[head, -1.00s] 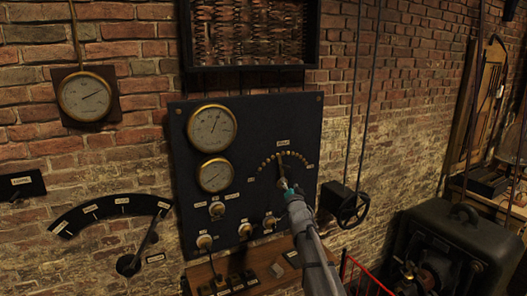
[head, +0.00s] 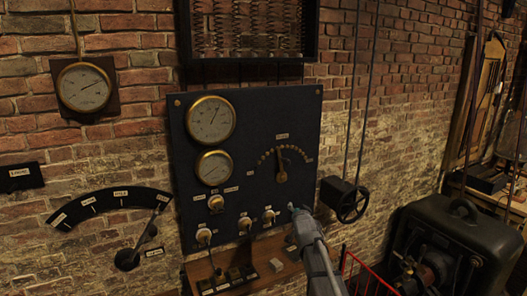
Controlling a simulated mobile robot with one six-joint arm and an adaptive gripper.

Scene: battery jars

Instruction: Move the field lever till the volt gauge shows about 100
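The dark slate panel (head: 250,130) on the brick wall carries an upper round gauge (head: 211,119) and a lower round gauge (head: 214,168), both brass-rimmed. The upper needle leans up and right; the markings are too small to read, and I cannot tell which is the volt gauge. A brass lever (head: 281,172), apparently the field lever, stands about upright under an arc of studs at the panel's right. My gripper (head: 293,209) is below and slightly right of the lever, apart from it. Its fingers are too small to tell open from shut.
Several knobs (head: 245,224) line the panel's lower edge above a wooden shelf (head: 235,270). At left are a wall gauge (head: 84,87) and a large lever (head: 143,245) on an arc scale.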

